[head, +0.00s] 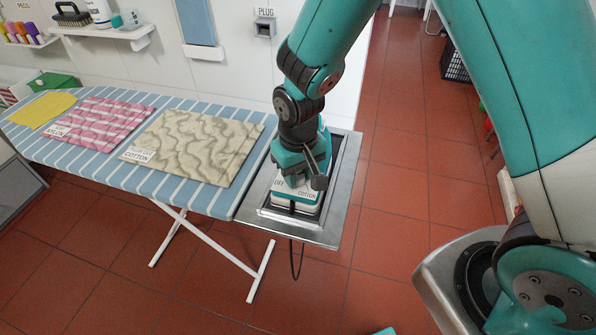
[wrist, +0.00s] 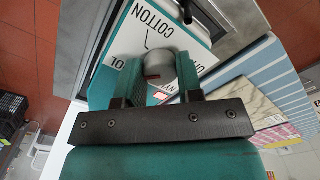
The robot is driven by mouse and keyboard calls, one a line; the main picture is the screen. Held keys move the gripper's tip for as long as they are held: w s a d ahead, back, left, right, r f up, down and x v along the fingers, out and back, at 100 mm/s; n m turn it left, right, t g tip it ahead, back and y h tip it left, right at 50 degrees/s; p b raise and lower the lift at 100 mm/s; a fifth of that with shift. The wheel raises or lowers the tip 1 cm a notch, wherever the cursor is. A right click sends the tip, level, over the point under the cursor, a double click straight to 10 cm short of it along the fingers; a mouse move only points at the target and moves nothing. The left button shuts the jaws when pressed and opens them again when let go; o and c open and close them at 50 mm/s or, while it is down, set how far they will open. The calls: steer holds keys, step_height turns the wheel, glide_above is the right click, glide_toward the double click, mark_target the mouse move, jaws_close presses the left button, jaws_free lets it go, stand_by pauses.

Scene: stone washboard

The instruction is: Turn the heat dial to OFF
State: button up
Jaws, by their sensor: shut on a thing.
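A white and teal iron (head: 295,200) sits on the metal rest at the right end of the ironing board. In the wrist view, the face (wrist: 150,32) shows COTTON and partly hidden labels. The round grey heat dial (wrist: 172,68) stands on this face and has a small red mark on its lower left side. My gripper (head: 304,176) reaches down onto the iron; in the wrist view my gripper (wrist: 160,72) is shut on the dial. The fingers hide part of the dial, so its exact setting is unclear.
The striped ironing board (head: 225,203) holds a beige cloth (head: 195,147), a pink checked cloth (head: 99,122) and a yellow cloth (head: 42,110). A metal rest (head: 342,190) surrounds the iron, and a dark cord (head: 297,262) hangs below. A wall socket (head: 265,27) is behind. Red tiled floor is open to the right.

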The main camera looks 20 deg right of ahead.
mark_target(298, 176)
stand_by(0.3)
steer(key=o, duration=0.9)
step_height(298, 176, up, 18)
steer(key=shift+f+b, duration=0.25)
steer(key=shift+b, duration=0.3)
